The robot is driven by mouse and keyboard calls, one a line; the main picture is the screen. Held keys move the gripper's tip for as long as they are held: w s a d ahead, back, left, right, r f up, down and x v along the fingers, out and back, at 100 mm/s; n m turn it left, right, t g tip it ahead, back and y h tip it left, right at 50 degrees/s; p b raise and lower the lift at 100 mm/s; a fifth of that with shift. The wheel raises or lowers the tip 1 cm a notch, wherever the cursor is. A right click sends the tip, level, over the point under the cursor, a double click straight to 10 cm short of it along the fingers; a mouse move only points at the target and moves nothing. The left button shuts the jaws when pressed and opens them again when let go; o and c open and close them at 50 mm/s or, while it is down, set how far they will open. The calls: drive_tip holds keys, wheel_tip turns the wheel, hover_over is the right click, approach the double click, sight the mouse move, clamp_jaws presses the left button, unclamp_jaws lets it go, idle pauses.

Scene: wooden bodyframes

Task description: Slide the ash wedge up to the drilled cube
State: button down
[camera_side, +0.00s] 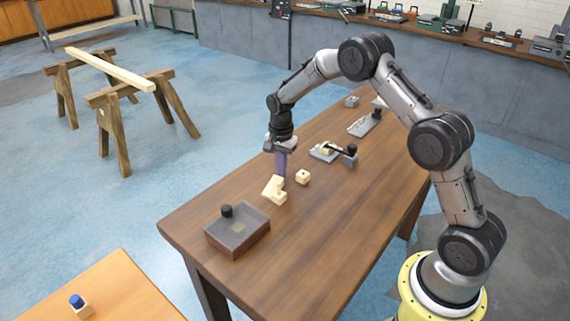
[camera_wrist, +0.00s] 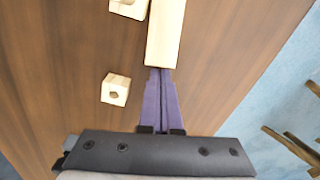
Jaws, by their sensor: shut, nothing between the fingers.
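The pale ash wedge (camera_side: 273,186) lies on the brown table, and in the wrist view (camera_wrist: 166,30) it runs from the fingertips to the top edge. The pale drilled cube (camera_side: 303,177), with a dark round hole, stands apart from the wedge, to the right of my gripper in the side view. In the wrist view the cube (camera_wrist: 115,90) is left of the fingers. My gripper (camera_side: 281,177) is low over the table, its purple fingers shut and empty. Its tips (camera_wrist: 160,70) are at the wedge's near end; whether they touch it I cannot tell.
Another small pale block (camera_wrist: 130,8) is beside the wedge, cut off by the frame. A grey-topped box (camera_side: 237,230) with a black knob is at the table's near end. A grey clamp fixture (camera_side: 330,152) stands behind the cube. Bare table (camera_side: 300,240) lies to the right.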

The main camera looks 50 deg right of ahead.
sight(273, 187)
drive_tip(key=shift+a, duration=0.25)
drive_tip(key=shift+s+a, duration=0.15)
drive_tip(key=shift+a, duration=0.4)
drive_tip(key=shift+s+a, duration=0.15)
drive_tip(key=shift+a, duration=0.4)
